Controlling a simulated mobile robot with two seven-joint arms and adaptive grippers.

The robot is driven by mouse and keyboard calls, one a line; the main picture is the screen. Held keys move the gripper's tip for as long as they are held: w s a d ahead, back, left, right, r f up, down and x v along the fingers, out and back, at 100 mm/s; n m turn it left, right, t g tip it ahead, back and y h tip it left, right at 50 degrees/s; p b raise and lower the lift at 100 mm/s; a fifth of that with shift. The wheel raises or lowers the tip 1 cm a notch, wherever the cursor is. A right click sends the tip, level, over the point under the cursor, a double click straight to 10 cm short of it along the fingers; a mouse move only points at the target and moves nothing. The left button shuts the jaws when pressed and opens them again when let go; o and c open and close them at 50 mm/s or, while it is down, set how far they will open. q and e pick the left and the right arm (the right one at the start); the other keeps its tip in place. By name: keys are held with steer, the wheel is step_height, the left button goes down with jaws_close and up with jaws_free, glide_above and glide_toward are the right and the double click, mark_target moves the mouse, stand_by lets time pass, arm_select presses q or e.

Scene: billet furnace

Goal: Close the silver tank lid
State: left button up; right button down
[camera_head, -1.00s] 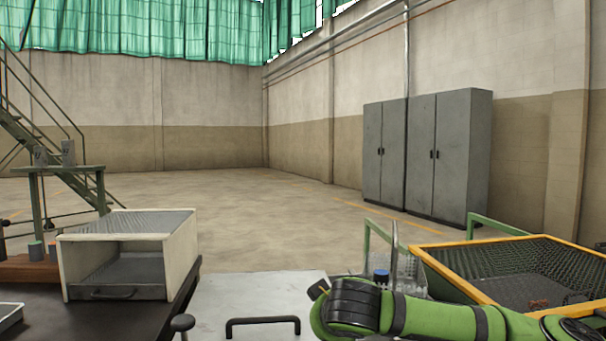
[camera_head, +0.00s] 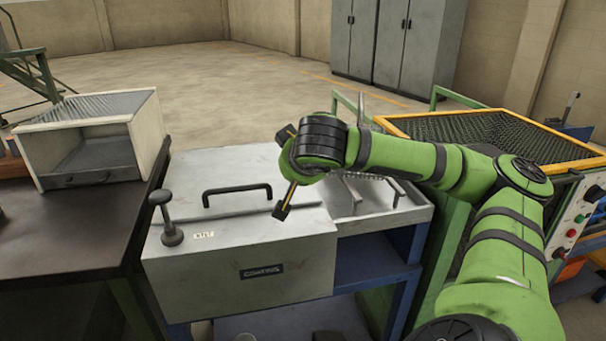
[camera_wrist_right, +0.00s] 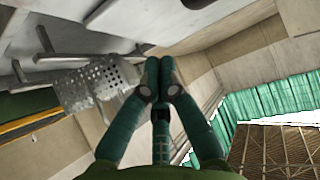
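The silver tank (camera_head: 290,262) stands in the middle of the head view. Its grey lid (camera_head: 228,168) has a black bar handle (camera_head: 237,192) near a dark seam along the top. I cannot tell how the lid sits at its far edge, because my right arm covers part of it. My right arm reaches in from the right over the tank's right part. My left gripper is out of view.
A black knob on a post (camera_head: 168,220) rises from the tank's left end. A dark table (camera_head: 70,225) with a cream open-fronted box (camera_head: 95,140) stands left. A yellow-rimmed mesh bin (camera_head: 450,125) and control panel (camera_head: 580,215) stand right. Floor behind is clear.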

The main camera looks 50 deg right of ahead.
steer(key=s+a+f, duration=0.1)
steer(key=s, duration=0.1)
steer(key=s+a+f+b, duration=0.1)
steer(key=s+a, duration=0.1)
steer(key=shift+f+b, duration=0.2)
steer(key=shift+b, duration=0.1)
steer(key=shift+s+a+f+b, duration=0.45)
steer(key=shift+s+a+b, duration=0.2)
steer(key=shift+b, duration=0.55)
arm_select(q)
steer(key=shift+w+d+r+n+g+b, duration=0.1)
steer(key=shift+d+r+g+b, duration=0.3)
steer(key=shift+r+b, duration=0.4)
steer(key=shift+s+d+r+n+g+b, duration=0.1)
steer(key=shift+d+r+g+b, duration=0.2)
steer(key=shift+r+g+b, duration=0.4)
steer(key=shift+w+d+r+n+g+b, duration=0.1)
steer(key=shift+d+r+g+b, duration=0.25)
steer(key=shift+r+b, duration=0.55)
arm_select(e)
steer(key=shift+s+a+f, duration=0.1)
steer(key=shift+s+a, duration=0.25)
steer(key=shift+s, duration=0.2)
steer(key=shift+s+a+f, duration=0.1)
steer(key=shift+s+a, duration=0.2)
steer(key=shift+s, duration=0.2)
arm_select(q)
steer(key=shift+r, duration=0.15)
arm_select(e)
steer(key=shift+a, duration=0.1)
